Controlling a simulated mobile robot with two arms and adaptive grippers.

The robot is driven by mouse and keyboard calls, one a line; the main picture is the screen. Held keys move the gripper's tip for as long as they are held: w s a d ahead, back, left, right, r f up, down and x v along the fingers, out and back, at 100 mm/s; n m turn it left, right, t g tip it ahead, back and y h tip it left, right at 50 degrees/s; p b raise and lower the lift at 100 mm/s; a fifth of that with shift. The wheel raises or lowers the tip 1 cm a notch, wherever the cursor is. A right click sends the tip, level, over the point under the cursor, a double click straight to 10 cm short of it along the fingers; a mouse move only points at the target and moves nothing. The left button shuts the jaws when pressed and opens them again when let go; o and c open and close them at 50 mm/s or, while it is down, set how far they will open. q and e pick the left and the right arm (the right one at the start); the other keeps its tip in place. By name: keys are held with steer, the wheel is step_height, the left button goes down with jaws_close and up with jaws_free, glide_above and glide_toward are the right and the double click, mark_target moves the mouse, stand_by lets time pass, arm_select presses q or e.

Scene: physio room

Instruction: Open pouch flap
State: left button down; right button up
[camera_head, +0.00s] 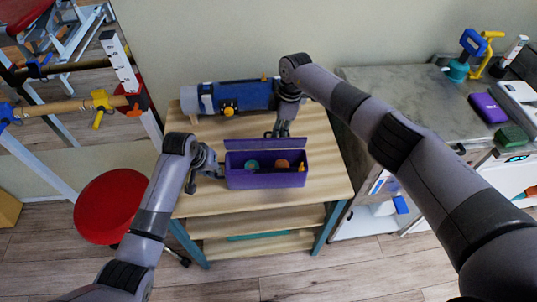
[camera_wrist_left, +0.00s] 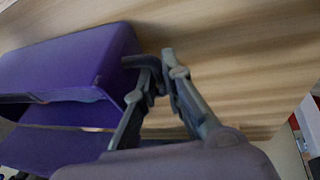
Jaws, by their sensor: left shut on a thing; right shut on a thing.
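The purple pouch (camera_head: 265,181) stands on the wooden table with its top open. Its flap (camera_head: 245,143) is raised along the back edge, and a few small items show inside. My left gripper (camera_head: 219,172) is at the pouch's left end. In the left wrist view, its fingers (camera_wrist_left: 158,66) are shut on a dark tab (camera_wrist_left: 138,62) sticking out from the end of the pouch (camera_wrist_left: 75,65). My right gripper (camera_head: 280,133) comes down from behind and is shut at the top edge of the flap. Its fingertips are small in the picture.
A blue and grey roll (camera_head: 240,97) lies behind on the wooden table (camera_head: 315,200). A red stool (camera_head: 108,205) is at left. A grey counter (camera_head: 425,105) with a purple case (camera_head: 488,107) is at right. The front of the tabletop is clear.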

steer(key=shift+w+f, duration=0.5)
steer(key=shift+w, duration=0.15)
steer(key=shift+w+f, duration=0.25)
stand_by(0.3)
steer(key=o, duration=0.5)
steer(key=shift+r, duration=0.1)
steer(key=shift+r, duration=4.35)
